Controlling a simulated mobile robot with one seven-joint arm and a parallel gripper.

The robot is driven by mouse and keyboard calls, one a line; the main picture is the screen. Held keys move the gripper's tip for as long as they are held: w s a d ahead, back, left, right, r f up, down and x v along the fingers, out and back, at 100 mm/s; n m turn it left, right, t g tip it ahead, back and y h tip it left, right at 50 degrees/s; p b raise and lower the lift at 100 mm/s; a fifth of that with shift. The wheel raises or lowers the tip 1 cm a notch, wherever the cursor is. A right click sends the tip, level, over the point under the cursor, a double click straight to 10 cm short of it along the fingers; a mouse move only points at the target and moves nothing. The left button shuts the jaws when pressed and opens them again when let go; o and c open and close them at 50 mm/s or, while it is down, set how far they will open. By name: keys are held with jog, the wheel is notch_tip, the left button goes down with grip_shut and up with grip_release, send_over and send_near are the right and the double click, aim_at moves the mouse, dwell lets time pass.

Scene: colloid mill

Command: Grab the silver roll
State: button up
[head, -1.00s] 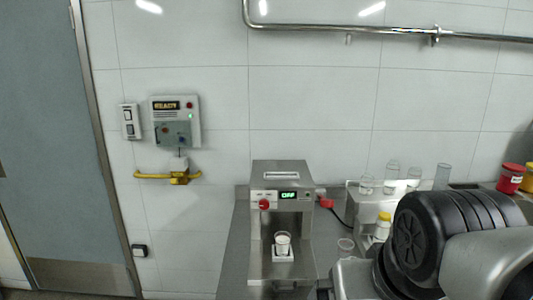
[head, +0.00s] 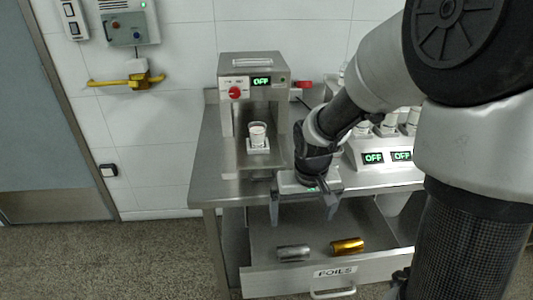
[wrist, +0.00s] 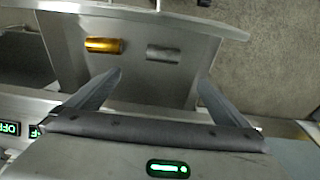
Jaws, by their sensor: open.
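The silver roll (head: 293,253) lies on its side in an open drawer (head: 312,226) labelled FOILS, to the left of a gold roll (head: 347,246). In the wrist view the silver roll (wrist: 163,53) lies to the right of the gold roll (wrist: 103,45), ahead of the fingers and apart from them. My gripper (head: 304,208) is open and empty, above the back part of the drawer, fingers pointing down. Its spread fingers also show in the wrist view (wrist: 160,82). Neither roll is hidden.
A steel machine (head: 254,95) with a beaker (head: 257,134) stands on the steel table (head: 206,165) behind the drawer. Units with OFF displays (head: 387,157) stand to the right. The drawer's raised front (head: 258,283) borders the rolls. Floor is free at left.

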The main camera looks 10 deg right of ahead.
jog(key=b, duration=0.4)
send_near(294, 248)
jog(key=f, duration=0.2)
jog(key=w+f, duration=0.1)
jog(key=f, duration=0.2)
jog(key=shift+d, duration=0.2)
jog(key=f, duration=0.1)
jog(key=f+b, duration=0.1)
jog(key=f, duration=0.1)
jog(key=f+b, duration=0.1)
jog(key=f, duration=0.1)
jog(key=shift+w+a+f, duration=0.1)
jog(key=shift+w+a, duration=0.05)
jog(key=shift+w, duration=0.2)
jog(key=c, duration=1.2)
